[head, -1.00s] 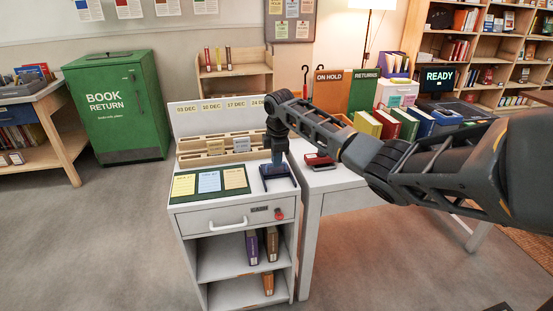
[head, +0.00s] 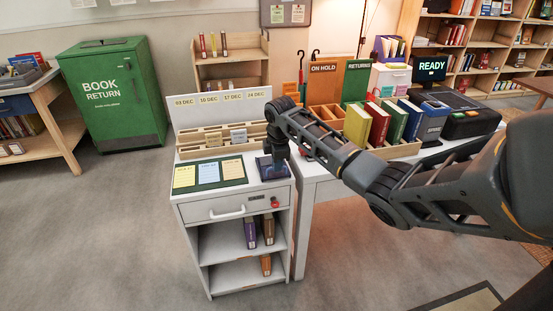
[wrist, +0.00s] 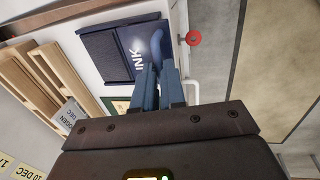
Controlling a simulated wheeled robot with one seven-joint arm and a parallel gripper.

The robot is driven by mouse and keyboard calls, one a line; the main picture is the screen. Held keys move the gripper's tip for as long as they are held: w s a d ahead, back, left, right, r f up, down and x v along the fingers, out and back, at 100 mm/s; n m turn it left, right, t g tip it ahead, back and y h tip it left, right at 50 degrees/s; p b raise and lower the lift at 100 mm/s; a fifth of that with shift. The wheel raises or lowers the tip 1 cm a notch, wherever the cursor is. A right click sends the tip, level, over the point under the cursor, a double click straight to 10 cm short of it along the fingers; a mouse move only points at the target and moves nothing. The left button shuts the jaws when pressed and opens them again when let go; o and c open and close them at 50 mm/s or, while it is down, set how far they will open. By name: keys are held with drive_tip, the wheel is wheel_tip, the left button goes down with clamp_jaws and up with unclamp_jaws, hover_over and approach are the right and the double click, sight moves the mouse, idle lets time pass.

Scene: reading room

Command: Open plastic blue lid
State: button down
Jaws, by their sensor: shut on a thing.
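The ink pad box with its plastic blue lid (head: 267,170) sits at the right end of the white cart top. In the wrist view the dark blue lid (wrist: 108,54) shows its white "INK" lettering. A lighter blue rounded grip piece (wrist: 157,44) stands at its side. My gripper (wrist: 160,68) is closed at this piece, and its fingers hide part of the lid. In the head view my gripper (head: 277,160) points down onto the box. I cannot tell whether the lid is raised at all.
The white cart (head: 180,211) carries a mat of coloured cards (head: 209,174) and a wooden card rack (head: 205,143). A red knob (head: 275,204) is on its front. A desk with several books (head: 378,123) adjoins at right. Floor is clear in front.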

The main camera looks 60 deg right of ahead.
drive_tip(key=c, duration=1.2)
unclamp_jaws()
wheel_tip(320, 180, up, 8)
drive_tip(key=s+a, duration=0.1)
drive_tip(key=shift+f, duration=0.2)
drive_tip(key=shift+a, duration=0.1)
